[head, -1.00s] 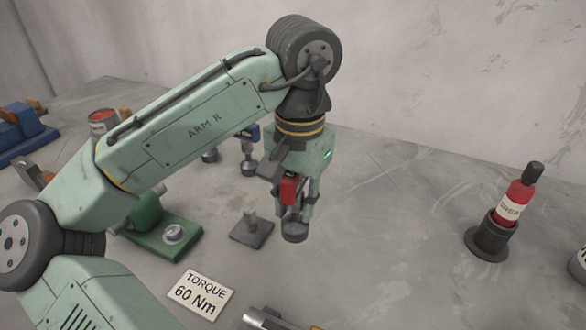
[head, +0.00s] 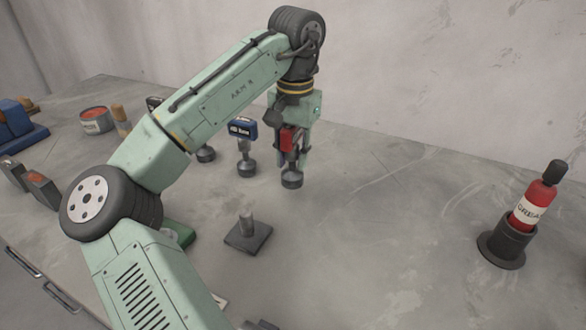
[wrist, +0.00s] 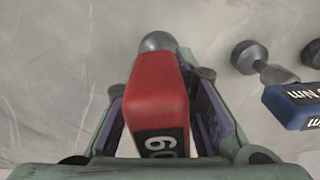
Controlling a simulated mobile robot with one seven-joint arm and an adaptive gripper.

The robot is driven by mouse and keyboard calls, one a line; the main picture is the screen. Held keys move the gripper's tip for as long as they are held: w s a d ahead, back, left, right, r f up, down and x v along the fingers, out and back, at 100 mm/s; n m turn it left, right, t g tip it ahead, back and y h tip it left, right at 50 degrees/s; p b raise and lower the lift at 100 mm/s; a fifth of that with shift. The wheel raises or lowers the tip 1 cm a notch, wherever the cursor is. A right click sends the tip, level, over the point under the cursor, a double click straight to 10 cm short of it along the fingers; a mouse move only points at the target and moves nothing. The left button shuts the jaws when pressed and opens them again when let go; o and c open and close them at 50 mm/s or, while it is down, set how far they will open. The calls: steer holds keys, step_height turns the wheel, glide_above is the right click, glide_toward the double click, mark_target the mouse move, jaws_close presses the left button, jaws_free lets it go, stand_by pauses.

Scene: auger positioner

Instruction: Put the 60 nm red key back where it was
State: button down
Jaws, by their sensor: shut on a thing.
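The red key (head: 287,140), marked 60 on its end, is held upright between the fingers of my gripper (head: 291,150), which is shut on it. Its round grey foot (head: 292,179) shows below the fingers; whether it touches the table I cannot tell. In the wrist view the red key (wrist: 157,98) fills the space between the fingers. A blue key (head: 243,130) stands on its own round foot just left of my gripper. It also shows at the right of the wrist view (wrist: 290,100).
A dark square plate with a short post (head: 248,232) sits nearer on the table. Another grey foot (head: 205,154) stands left of the blue key. A red grease bottle (head: 535,205) stands in a dark holder at the right.

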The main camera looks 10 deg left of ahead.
mark_target(293, 165)
steer(key=shift+w+a, duration=0.15)
steer(key=shift+w, duration=0.35)
step_height(293, 165, down, 4)
steer(key=b, duration=0.4)
steer(key=shift+w+r+b, duration=0.1)
steer(key=shift+r+b, duration=0.05)
steer(key=shift+b, duration=0.15)
steer(key=shift+r, duration=0.1)
steer(key=c, duration=1.3)
jaws_free()
steer(key=shift+f, duration=0.2)
steer(key=shift+c, duration=0.2)
steer(key=shift+r, duration=0.1)
step_height(293, 165, up, 12)
steer(key=shift+r+p, duration=0.1)
steer(key=shift+p, duration=0.5)
